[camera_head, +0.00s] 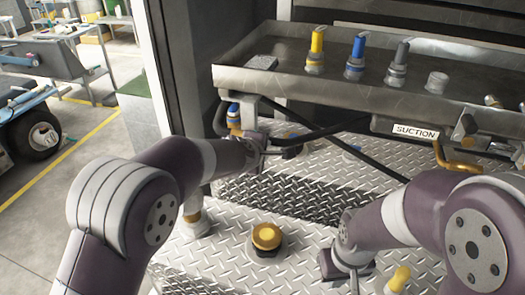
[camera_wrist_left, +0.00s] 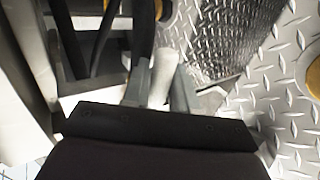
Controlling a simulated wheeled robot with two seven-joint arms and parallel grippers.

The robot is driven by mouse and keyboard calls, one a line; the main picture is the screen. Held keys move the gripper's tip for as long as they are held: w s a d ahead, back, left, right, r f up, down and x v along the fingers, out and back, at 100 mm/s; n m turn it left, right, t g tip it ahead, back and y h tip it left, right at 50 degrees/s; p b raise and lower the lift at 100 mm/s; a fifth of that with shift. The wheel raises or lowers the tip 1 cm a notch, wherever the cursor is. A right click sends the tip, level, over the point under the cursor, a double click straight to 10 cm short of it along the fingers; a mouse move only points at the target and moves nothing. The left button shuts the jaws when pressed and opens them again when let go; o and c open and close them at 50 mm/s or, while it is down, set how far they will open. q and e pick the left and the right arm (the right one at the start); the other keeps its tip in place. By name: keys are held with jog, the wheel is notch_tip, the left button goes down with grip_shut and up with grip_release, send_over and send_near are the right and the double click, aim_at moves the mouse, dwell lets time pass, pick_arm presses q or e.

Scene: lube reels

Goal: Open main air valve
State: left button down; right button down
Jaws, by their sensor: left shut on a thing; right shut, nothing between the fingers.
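My left gripper (camera_head: 264,152) reaches in from the left, near black hoses under the metal tray. In the left wrist view its two grey fingers (camera_wrist_left: 160,92) are shut on a pale rounded handle (camera_wrist_left: 162,72). No label shows whether this handle belongs to the main air valve. In the head view the handle is mostly hidden by the gripper. My right gripper (camera_head: 354,286) points down above the tread plate at the lower middle. It is shut and empty, partly cut off by the lower frame edge.
The metal tray (camera_head: 235,75) holds yellow, blue and grey capped nozzles. A SUCTION label (camera_head: 415,131) and a yellow pipe (camera_head: 460,167) are at the right. A yellow cap (camera_head: 266,237) stands on the tread plate (camera_head: 310,220) between my arms. Dark hoses cross below the tray.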

pick_arm(q)
jog(key=c, duration=1)
grip_release()
jog(key=shift+c, duration=0.2)
jog(key=shift+r, duration=0.1)
jog(key=p+v, duration=0.2)
jog(key=v, duration=1)
jog(key=shift+s+r, duration=0.2)
jog(key=shift+s, duration=0.05)
jog(key=shift+a, duration=0.1)
